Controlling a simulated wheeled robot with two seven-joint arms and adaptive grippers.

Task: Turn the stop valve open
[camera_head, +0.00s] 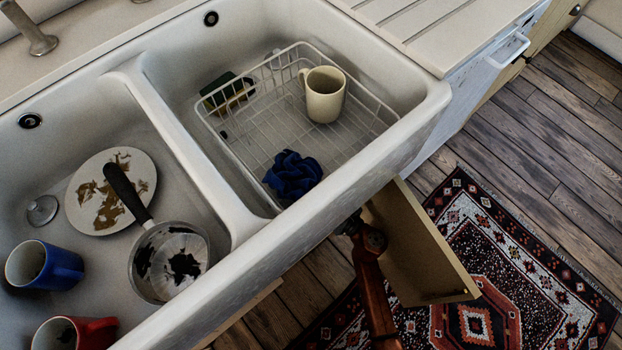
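The stop valve is not visible in the head view. One of my arms, reddish-brown and probably the right, comes up from the bottom edge. Its dark end passes out of sight under the front rim of the sink (300,232), beside an open cupboard door (415,245). The gripper on that arm is hidden below the sink, so its fingers and anything they touch cannot be seen. My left gripper does not show.
The left basin holds a dirty plate (82,205), a saucepan (150,262), a blue mug (62,270) and a red mug (95,335). A wire rack (240,150) with a cream mug (325,105) and blue cloth (292,175) fills the right basin. A patterned rug (470,215) covers the floor.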

